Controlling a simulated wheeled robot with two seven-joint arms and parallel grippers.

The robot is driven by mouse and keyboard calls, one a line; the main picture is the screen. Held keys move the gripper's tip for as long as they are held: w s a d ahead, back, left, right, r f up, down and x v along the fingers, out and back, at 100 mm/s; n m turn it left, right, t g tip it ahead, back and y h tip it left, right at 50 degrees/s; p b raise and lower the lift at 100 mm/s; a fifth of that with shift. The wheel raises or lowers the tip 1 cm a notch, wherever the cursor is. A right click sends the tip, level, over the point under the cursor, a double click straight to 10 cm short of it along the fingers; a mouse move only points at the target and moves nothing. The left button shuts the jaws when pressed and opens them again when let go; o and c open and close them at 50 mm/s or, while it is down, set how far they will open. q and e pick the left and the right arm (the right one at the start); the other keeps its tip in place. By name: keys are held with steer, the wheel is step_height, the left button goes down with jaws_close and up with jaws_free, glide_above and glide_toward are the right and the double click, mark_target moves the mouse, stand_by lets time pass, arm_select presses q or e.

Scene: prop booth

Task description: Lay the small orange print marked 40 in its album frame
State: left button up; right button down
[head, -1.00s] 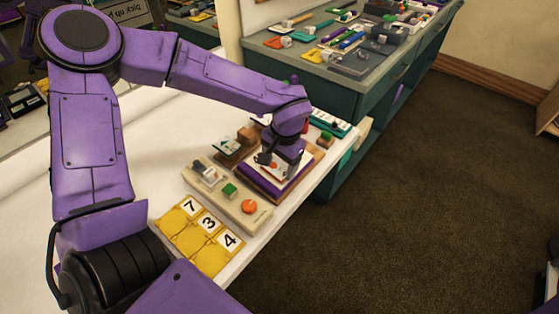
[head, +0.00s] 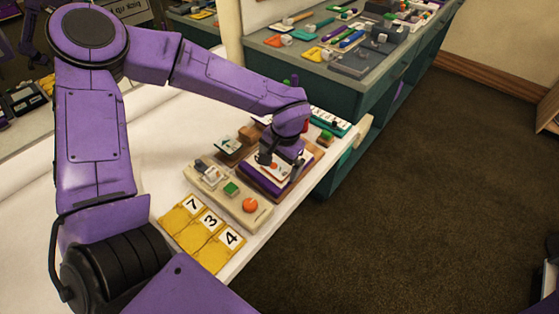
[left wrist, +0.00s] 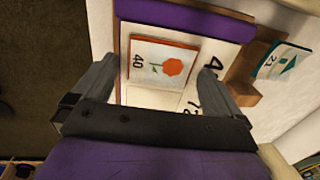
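The small print marked 40 (left wrist: 160,62), with an orange border and a red-orange flower, lies flat on the album's white page in the left wrist view. My left gripper (left wrist: 160,75) is open, its fingers at either side of the print with gaps between. The album (head: 250,183) has purple edges and a brown base in the head view. Its page carries other numbers, partly hidden by a finger. Whether the print sits exactly within its frame outline I cannot tell. My left gripper (head: 280,160) is low over the album. My right gripper is not in view.
A beige board (head: 222,198) with a green block and an orange disc lies in front of the album. Yellow cards (head: 202,234) marked 7, 3 and 4 lie nearer. A card marked 21 (left wrist: 287,62) rests on a wooden stand beside the page. White table is clear at left.

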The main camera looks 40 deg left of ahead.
arm_select(q)
step_height(320, 180, up, 10)
steer(key=d+p, duration=0.1)
steer(key=shift+d+r, duration=0.25)
steer(key=shift+s, duration=0.1)
stand_by(0.3)
